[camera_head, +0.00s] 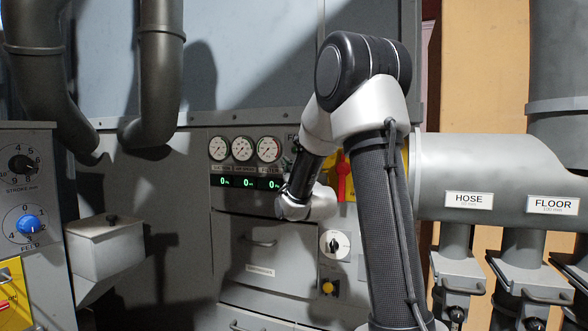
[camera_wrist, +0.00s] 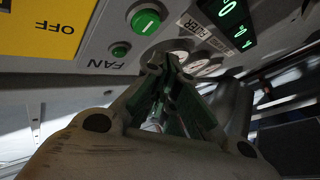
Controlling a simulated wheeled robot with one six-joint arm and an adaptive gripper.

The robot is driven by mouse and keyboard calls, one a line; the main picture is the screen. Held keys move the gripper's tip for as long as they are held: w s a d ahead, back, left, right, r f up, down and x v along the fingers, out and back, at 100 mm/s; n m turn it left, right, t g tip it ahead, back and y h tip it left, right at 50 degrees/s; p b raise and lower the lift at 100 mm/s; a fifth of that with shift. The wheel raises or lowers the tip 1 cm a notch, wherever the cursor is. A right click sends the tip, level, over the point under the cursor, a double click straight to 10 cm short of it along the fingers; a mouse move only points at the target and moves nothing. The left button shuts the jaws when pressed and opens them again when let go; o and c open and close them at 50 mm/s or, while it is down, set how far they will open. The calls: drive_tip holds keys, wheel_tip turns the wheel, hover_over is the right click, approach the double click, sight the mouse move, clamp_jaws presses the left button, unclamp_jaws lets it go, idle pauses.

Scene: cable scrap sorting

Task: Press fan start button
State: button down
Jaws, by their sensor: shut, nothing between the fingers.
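In the wrist view, a round green button (camera_wrist: 145,21) with a white bar mark sits on the grey panel, above the word FAN. A smaller plain green button or lamp (camera_wrist: 120,50) is beside it. My gripper (camera_wrist: 165,64) is shut and empty, its fingertips pointing at the panel. In the picture the tips lie just below and to the right of the marked green button, apart from it; the depth gap is hard to tell.
A yellow plate marked OFF (camera_wrist: 60,25) is next to the buttons. Round gauges (camera_head: 243,149) and green digital displays (camera_head: 223,182) are left of my arm. A red handle (camera_head: 342,174) shows behind it. A grey duct (camera_head: 470,165) marked HOSE and FLOOR stands at the right.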

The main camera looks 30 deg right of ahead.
drive_tip(key=shift+w+d, duration=0.6)
drive_tip(key=shift+d, duration=0.2)
idle(0.9)
drive_tip(key=shift+w+d, duration=0.25)
drive_tip(key=shift+d, duration=0.05)
drive_tip(key=shift+w+d, duration=0.25)
drive_tip(key=shift+d, duration=0.1)
idle(0.7)
drive_tip(key=shift+a, duration=0.1)
drive_tip(key=shift+s+a, duration=0.55)
drive_tip(key=shift+a, duration=0.1)
drive_tip(key=s+a, duration=0.1)
drive_tip(key=a, duration=0.1)
drive_tip(key=s+a, duration=0.1)
drive_tip(key=s, duration=0.1)
drive_tip(key=shift+a, duration=0.4)
